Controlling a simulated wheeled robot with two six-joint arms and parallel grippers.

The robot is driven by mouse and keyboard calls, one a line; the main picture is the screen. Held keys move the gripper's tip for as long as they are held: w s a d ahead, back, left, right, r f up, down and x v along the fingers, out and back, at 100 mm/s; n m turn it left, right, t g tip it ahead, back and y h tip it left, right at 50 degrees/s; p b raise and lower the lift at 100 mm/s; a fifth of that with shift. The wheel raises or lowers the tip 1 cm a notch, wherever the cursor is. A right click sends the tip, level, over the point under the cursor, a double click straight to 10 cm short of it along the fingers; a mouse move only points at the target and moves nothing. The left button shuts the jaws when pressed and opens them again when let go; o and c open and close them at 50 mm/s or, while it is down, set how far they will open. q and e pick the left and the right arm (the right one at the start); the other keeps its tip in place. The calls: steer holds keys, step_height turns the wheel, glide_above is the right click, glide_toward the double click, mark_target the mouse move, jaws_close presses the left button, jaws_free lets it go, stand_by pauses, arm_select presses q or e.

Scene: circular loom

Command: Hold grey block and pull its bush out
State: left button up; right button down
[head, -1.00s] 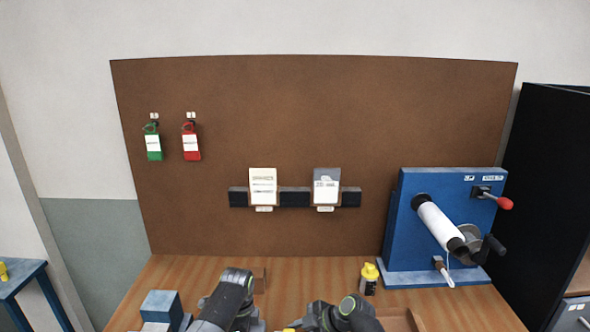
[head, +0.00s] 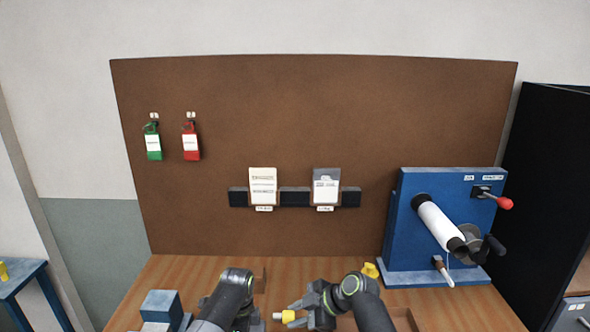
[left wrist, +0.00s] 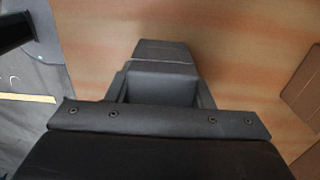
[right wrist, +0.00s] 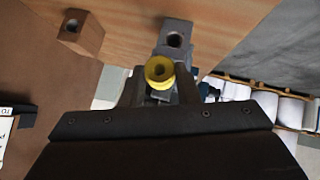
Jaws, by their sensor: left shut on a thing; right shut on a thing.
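The yellow bush (head: 288,316) is clamped in my right gripper (head: 298,312), which points left at the bottom middle of the head view. In the right wrist view the bush (right wrist: 160,72) shows its round flange and bore between the fingers. The grey block (right wrist: 174,38) lies beyond it with an open, empty-looking hole; the bush appears clear of that hole. My left gripper (head: 252,323) is shut on the grey block, which fills the space between its fingers in the left wrist view (left wrist: 160,84). In the head view the block is not clearly seen.
A brown block with a hole (right wrist: 82,34) stands nearby on the wooden table (head: 200,275). The blue winding machine (head: 410,240) stands at the right. A blue block (head: 161,304) sits at the left front.

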step_height(320, 180, up, 8)
stand_by(1.0)
stand_by(0.4)
arm_select(q)
steer(key=o, duration=1.4)
steer(key=shift+c, duration=0.2)
steer(key=shift+r, duration=0.1)
